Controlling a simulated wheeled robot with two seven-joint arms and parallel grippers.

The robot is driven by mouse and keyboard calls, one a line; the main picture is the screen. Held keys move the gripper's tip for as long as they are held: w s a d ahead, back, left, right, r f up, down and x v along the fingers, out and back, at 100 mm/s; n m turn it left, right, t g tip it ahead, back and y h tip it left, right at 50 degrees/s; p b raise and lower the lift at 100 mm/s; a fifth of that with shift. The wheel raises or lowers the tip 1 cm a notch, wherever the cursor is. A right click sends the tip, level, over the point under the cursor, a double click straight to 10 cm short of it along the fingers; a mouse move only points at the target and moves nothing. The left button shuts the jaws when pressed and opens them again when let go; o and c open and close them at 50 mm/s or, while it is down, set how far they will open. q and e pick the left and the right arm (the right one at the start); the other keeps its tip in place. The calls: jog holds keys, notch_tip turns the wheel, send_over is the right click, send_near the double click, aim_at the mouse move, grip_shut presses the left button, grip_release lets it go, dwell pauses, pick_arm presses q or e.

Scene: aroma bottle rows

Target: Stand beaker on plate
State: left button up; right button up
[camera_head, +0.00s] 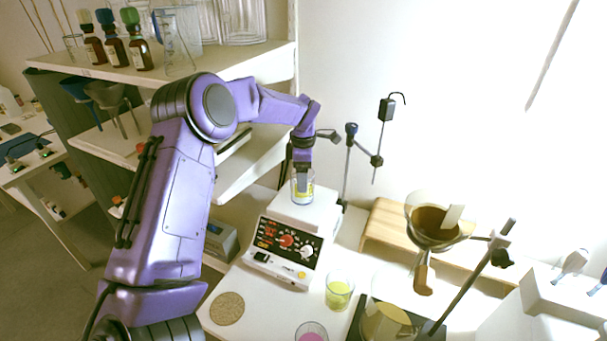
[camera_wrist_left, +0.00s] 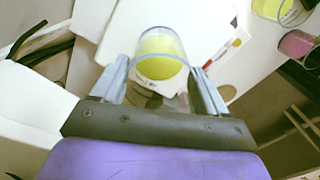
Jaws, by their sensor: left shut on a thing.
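My left gripper (camera_head: 303,176) is shut on a clear glass beaker (camera_head: 302,190) with yellow liquid inside. The beaker is upright at the white top plate (camera_head: 317,215) of a stirrer (camera_head: 285,250) with a black control panel. I cannot tell whether the beaker's base touches the plate. In the left wrist view the beaker (camera_wrist_left: 160,55) sits between the two fingers of the left gripper (camera_wrist_left: 160,85), with the white plate (camera_wrist_left: 200,20) behind it. My right gripper is not in view.
A beaker of yellow-green liquid (camera_head: 339,291) and one of pink liquid (camera_head: 311,332) stand in front of the stirrer. A cork mat (camera_head: 227,308) lies left. A metal stand (camera_head: 349,165) rises behind the plate. A funnel (camera_head: 436,222) on a stand is at right. Shelves stand left.

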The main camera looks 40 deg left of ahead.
pick_arm(q)
jog(key=shift+f, duration=0.15)
jog(key=o, duration=1.6)
notch_tip(320, 180, up, 12)
jog(key=shift+r+b, duration=0.2)
jog(key=shift+b, duration=0.25)
